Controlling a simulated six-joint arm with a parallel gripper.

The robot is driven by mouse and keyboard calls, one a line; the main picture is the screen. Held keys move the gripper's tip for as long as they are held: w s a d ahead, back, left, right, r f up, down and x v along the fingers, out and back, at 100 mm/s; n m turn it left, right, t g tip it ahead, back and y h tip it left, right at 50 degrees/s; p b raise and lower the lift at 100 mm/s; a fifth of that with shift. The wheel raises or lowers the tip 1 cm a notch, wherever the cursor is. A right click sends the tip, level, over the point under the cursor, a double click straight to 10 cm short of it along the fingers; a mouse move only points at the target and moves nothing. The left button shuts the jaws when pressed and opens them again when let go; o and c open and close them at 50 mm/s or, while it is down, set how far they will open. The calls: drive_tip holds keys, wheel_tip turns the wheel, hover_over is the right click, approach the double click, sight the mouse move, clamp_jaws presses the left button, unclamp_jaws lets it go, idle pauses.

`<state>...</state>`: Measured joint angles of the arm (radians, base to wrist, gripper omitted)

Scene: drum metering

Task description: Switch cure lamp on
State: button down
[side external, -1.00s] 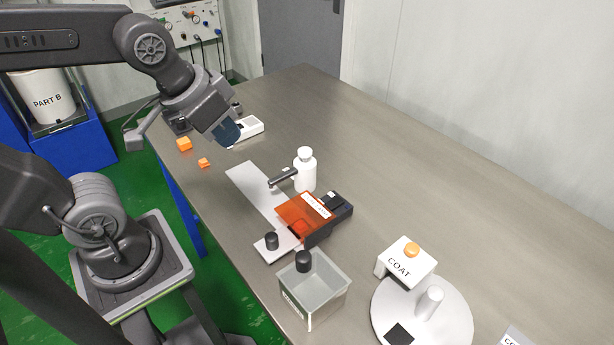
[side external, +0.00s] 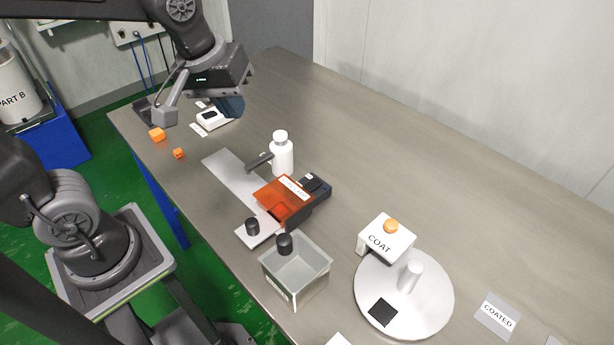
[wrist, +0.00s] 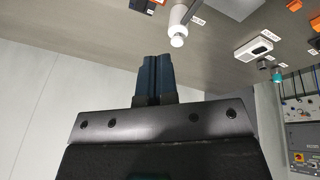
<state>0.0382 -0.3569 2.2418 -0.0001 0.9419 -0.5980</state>
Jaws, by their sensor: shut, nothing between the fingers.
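An orange see-through cover (side external: 279,204) sits on a dark unit with a black block (side external: 314,183) at its right end, mid-table; it may be the cure lamp, but its label is unreadable. A small white box with a dark top part (side external: 213,118) lies toward the far left of the table, and it also shows in the wrist view (wrist: 258,48). I cannot tell whether a lamp is lit. My gripper (side external: 231,107) has its blue fingers together and empty, above the table beside the white box in the side view. In the wrist view the fingers (wrist: 153,75) touch each other.
A white bottle (side external: 281,157) stands behind the orange cover. A grey open bin (side external: 296,276) and a round white plate (side external: 430,305) with a COAT stand (side external: 387,240) are nearer. The table's right rear is clear.

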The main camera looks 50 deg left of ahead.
drive_tip(key=w+d+f+n+g, duration=0.1)
drive_tip(key=w+f+n+g, duration=0.15)
drive_tip(key=w+n, duration=0.35)
drive_tip(key=n+g, duration=0.1)
drive_tip(key=n, duration=0.5)
hover_over(308, 187)
wheel_tip(308, 187, down, 7)
drive_tip(key=shift+w+f, duration=0.15)
drive_tip(key=shift+f, duration=0.05)
wheel_tip(308, 187, down, 14)
drive_tip(key=shift+r, duration=0.1)
drive_tip(key=shift+f, duration=0.35)
